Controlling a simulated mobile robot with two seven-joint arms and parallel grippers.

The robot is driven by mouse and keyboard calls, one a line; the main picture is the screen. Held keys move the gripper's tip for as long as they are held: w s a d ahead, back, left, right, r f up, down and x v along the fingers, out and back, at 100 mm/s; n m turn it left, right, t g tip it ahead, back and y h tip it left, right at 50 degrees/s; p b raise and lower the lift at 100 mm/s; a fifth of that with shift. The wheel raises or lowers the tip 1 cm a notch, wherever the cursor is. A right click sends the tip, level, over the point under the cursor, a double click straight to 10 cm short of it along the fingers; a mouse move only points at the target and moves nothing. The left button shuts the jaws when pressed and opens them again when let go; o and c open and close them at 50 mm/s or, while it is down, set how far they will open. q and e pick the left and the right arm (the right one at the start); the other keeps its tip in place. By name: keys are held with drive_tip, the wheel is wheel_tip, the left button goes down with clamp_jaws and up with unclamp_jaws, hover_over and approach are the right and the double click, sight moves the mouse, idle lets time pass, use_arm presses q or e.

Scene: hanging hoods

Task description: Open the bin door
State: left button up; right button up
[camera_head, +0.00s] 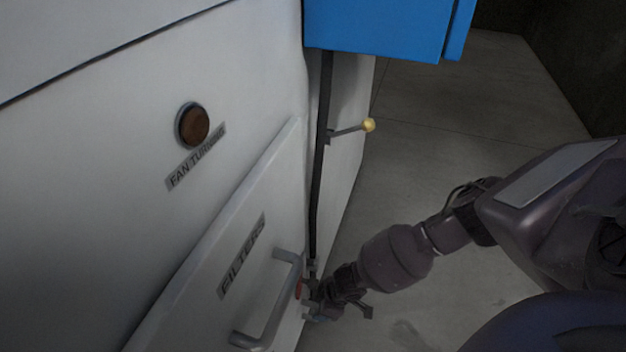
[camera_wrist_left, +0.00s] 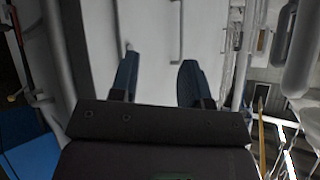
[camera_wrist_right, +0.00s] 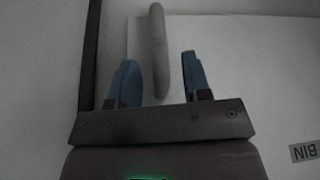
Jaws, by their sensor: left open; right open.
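The bin door (camera_wrist_right: 250,70) is a pale panel in the right wrist view, with a "BIN" label (camera_wrist_right: 304,151) at its right. A grey bar handle (camera_wrist_right: 158,50) stands on it. My right gripper (camera_wrist_right: 160,58) is open. The handle shows between its two blue fingers, apart from both sides; I cannot tell how deep it sits. In the head view my right arm (camera_head: 395,258) reaches low beside the machine, and its fingers are not clear. My left gripper (camera_wrist_left: 159,60) is open and empty in the left wrist view, facing a white panel with a thin handle (camera_wrist_left: 177,30).
In the head view the filters door (camera_head: 200,290) with its handle (camera_head: 268,305) is at the lower left, below a fan turbine button (camera_head: 193,125). A yellow-knobbed lever (camera_head: 369,125) sticks out at the edge. A blue box (camera_head: 385,25) hangs above.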

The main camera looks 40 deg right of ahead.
drive_tip(key=shift+b+x, duration=0.55)
drive_tip(key=shift+x, duration=1.15)
drive_tip(key=shift+r, duration=0.1)
drive_tip(key=shift+c, duration=0.3)
clamp_jaws()
